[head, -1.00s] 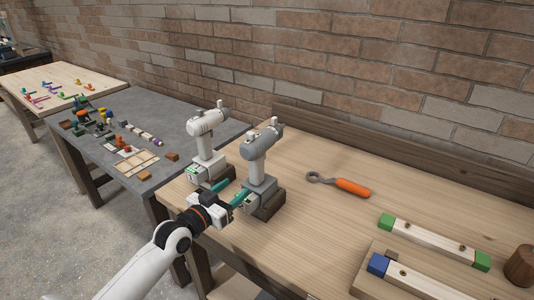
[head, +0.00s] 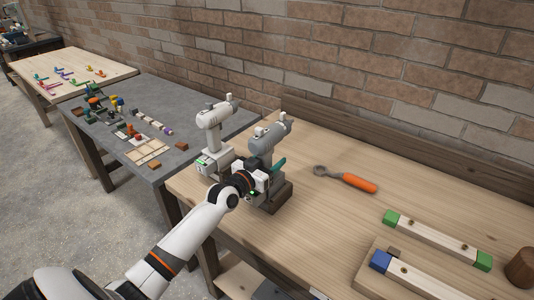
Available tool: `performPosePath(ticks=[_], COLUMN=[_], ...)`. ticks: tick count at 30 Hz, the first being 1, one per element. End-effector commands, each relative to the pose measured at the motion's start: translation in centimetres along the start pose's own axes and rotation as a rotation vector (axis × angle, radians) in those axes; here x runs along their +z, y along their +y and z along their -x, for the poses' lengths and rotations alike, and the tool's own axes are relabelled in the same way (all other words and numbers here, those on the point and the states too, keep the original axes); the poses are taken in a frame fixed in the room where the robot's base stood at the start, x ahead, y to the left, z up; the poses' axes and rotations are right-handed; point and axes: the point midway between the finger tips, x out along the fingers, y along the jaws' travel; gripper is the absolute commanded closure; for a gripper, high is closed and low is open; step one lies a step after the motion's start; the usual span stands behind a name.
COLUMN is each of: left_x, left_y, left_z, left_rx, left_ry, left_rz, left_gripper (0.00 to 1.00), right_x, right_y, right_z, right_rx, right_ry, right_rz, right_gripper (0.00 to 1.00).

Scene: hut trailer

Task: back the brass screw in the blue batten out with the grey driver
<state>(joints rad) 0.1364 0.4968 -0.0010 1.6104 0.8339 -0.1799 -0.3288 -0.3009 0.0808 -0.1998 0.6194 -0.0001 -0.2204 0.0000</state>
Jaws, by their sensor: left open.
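The grey driver (head: 268,137) stands upright on its dark base on the wooden bench, right of a white driver (head: 215,117). My left gripper (head: 270,171) is open at the grey driver's lower handle. One teal finger shows past the handle's right side; the other is mostly hidden, so I cannot tell whether the fingers touch it. The blue-ended batten (head: 428,281) lies on a wooden block at the lower right, cut off by the frame. A small screw head (head: 404,269) shows near its blue end. My right gripper is out of view.
A green-ended batten (head: 433,238) lies behind the blue one. An orange-handled wrench (head: 357,183) lies mid-bench, and a brown cylinder (head: 522,267) stands at the right. A brick wall rises behind.

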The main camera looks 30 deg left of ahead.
Motion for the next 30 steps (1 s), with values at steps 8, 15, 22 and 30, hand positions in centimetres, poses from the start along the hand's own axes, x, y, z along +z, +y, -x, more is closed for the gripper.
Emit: performPosePath(ticks=[8, 15, 22, 30], left_x=[-0.09, -0.08, -0.07, 0.52], left_y=[-0.01, 0.00, 0.01, 0.06], left_z=[-0.59, -0.57, -0.56, -0.62], left_rx=[0.000, 0.000, 0.000, 0.001], left_ry=[0.001, 0.001, 0.001, -0.009], left_rz=[0.000, 0.000, 0.000, -0.001], left_gripper=[0.44, 0.78, 1.00, 1.00], right_x=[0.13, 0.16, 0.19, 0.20], right_y=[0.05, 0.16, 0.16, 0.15], right_z=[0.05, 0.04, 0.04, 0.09], right_rx=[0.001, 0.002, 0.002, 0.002], right_ry=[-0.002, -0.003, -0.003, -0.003], right_rz=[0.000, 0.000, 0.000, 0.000], right_gripper=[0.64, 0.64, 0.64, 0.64])
